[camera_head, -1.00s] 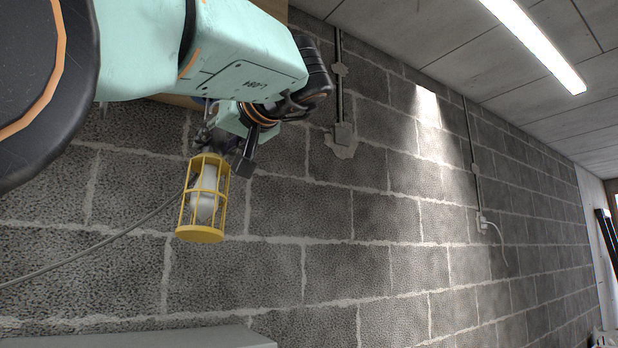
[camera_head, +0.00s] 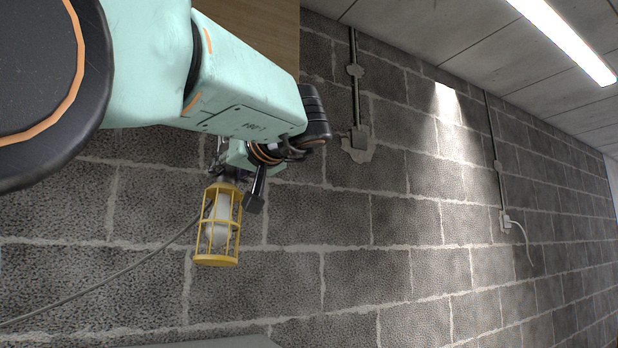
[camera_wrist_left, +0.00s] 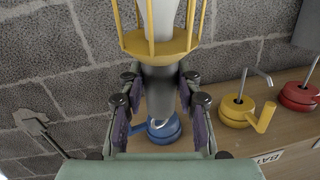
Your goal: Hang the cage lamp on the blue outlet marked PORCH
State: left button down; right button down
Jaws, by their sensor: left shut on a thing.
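The cage lamp (camera_head: 216,260) has a yellow cage around a white bulb and hangs cage-down in the head view. My left gripper (camera_head: 238,186) is shut on its dark neck. The wrist view shows the lamp's yellow cage rim (camera_wrist_left: 160,46) and grey neck (camera_wrist_left: 160,90) between the fingers of my left gripper (camera_wrist_left: 160,84). A round blue outlet (camera_wrist_left: 158,133) shows behind the neck on a wooden board (camera_wrist_left: 205,135), partly hidden by the lamp and fingers. I cannot read a PORCH label. My right gripper is in neither view.
A yellow outlet (camera_wrist_left: 236,112) with a hook and a red outlet (camera_wrist_left: 299,96) sit beside the blue one. A white label (camera_wrist_left: 270,157) starts "BAT". The lamp's cable (camera_head: 110,284) trails left. Conduits with boxes (camera_head: 359,137) run down the block wall.

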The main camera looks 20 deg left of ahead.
pick_arm(q)
jog(key=x, duration=0.2)
jog(key=shift+w+a+f+p, duration=0.1)
jog(key=shift+w+a+p, duration=0.1)
jog(key=shift+p, duration=0.1)
jog(key=shift+s, duration=0.1)
jog(key=shift+w+a, duration=0.3)
jog(key=shift+w, duration=0.1)
jog(key=shift+w+a+f+p, duration=0.3)
jog(key=shift+w+a+f, duration=0.35)
jog(key=shift+a+f, duration=0.2)
